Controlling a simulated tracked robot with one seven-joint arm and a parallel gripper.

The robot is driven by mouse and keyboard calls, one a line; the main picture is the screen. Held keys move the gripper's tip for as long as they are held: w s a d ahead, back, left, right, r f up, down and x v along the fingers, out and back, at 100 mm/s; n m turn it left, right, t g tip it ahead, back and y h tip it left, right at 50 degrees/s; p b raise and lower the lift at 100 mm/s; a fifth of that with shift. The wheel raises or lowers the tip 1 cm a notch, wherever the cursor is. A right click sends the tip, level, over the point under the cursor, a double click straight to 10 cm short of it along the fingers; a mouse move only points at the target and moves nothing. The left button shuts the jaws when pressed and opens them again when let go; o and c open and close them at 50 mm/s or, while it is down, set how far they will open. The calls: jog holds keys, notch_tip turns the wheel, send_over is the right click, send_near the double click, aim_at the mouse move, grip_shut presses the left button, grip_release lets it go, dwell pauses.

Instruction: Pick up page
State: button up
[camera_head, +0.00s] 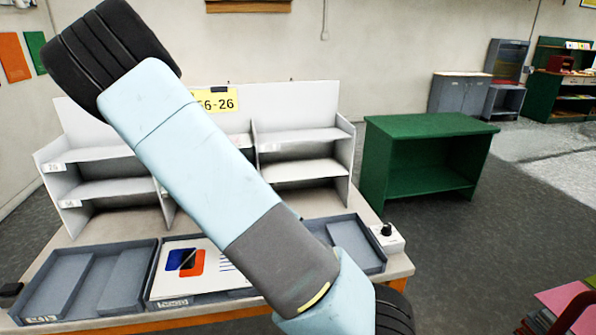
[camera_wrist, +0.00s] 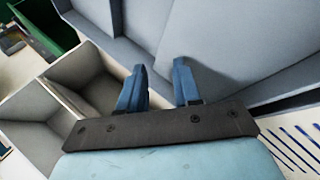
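A white page (camera_head: 227,283) with blue and orange shapes and blue lines lies in the middle grey tray (camera_head: 152,292) on the table. My arm crosses in front of it and hides its right part. In the wrist view, a white sheet with blue lines (camera_wrist: 293,148) shows at the lower right, partly cut off. My gripper (camera_wrist: 159,76) is open in the wrist view, its two blue fingers apart with nothing seen between them. It is not over the lined sheet in that view. In the head view, its fingers do not show.
A left tray (camera_head: 75,310) and a right tray (camera_head: 378,266) flank the middle one. A white shelf unit (camera_head: 345,165) stands at the table's back. A small box with a black knob (camera_head: 388,240) sits at the right. A green cabinet (camera_head: 432,127) stands beyond, with open floor around it.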

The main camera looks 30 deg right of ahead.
aim_at(307, 178)
jog(key=d+r+h, duration=0.1)
jog(key=w+d+r+n+t+h, duration=0.2)
jog(key=r, duration=0.1)
jog(key=shift+w+h, duration=0.25)
jog(key=shift+h, duration=0.05)
notch_tip(307, 178, up, 7)
jog(key=w+a+n+t+h, duration=0.1)
jog(key=w+n+t+h, duration=0.1)
jog(key=w+n+t, duration=0.15)
jog(key=shift+t+h, duration=0.3)
jog(key=shift+t, duration=0.15)
jog(key=shift+f+x, duration=0.15)
jog(key=shift+x, duration=2.05)
jog(key=shift+f+x, duration=0.15)
jog(key=shift+x, duration=2)
jog(key=shift+f+x, duration=0.15)
jog(key=shift+x, duration=2.05)
jog(key=shift+s, duration=0.1)
jog(key=shift+c, duration=0.4)
grip_shut()
